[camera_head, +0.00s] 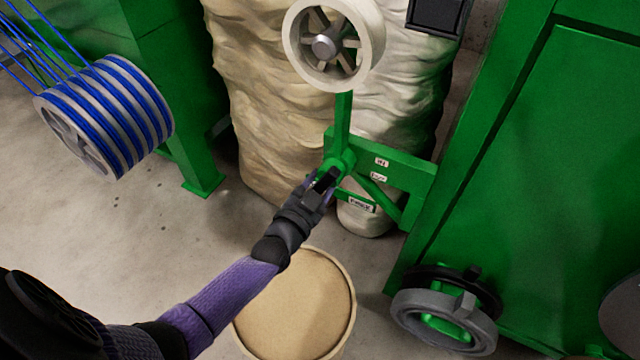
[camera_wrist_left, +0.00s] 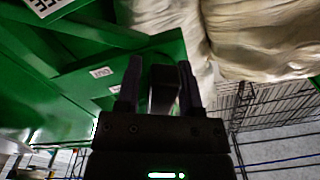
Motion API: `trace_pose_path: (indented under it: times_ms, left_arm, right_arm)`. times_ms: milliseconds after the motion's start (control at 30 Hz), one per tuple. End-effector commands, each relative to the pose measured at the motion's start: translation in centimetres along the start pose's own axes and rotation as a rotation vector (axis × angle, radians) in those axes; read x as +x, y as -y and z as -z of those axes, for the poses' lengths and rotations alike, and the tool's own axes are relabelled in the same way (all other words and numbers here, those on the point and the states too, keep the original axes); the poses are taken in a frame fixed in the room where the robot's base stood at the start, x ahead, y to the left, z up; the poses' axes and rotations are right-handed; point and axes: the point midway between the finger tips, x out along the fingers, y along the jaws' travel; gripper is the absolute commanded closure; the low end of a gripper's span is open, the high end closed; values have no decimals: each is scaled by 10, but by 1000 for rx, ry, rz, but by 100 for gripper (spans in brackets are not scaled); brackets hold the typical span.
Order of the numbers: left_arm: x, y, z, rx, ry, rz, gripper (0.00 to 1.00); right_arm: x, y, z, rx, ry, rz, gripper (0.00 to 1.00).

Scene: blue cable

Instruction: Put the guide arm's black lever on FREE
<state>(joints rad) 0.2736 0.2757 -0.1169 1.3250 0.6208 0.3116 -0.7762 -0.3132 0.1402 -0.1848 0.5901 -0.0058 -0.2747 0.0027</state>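The green guide arm (camera_head: 343,120) stands out from the green machine, with a white spoked wheel at its top. My left gripper (camera_head: 324,181) is at the arm's pivot and hides most of the lever in the head view. In the left wrist view the black lever (camera_wrist_left: 163,90) stands between the two fingers of my left gripper (camera_wrist_left: 159,80). The fingers are apart. A gap shows on the lever's left side; the right finger is close to it, and I cannot tell whether they touch. Small white labels (camera_head: 381,162) sit on the green bracket; their words are too small to read.
A round tan-topped drum (camera_head: 300,305) stands below my left forearm. Wrapped pale sacks (camera_head: 262,100) stand behind the guide arm. A blue cable reel (camera_head: 105,115) is at the left. A grey handwheel (camera_head: 445,318) is low on the machine (camera_head: 540,170). Floor is clear at the left.

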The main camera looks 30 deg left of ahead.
Motion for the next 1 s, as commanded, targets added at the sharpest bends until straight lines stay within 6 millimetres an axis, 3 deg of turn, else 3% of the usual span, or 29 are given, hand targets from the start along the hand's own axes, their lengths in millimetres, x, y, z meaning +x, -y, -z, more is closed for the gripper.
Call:
trace_pose_path:
  times_ms: [33, 200, 1000]
  left_arm:
    - [0, 0, 0, 0, 0, 0, 65]
    - [0, 0, 0, 0, 0, 0, 100]
    - [-1, 0, -1, 1, 1, -1, 100]
  right_arm:
    - [0, 1, 1, 1, -1, 2, 41]
    - [0, 1, 2, 1, -3, 2, 41]
    - [0, -7, 0, -4, 0, -10, 41]
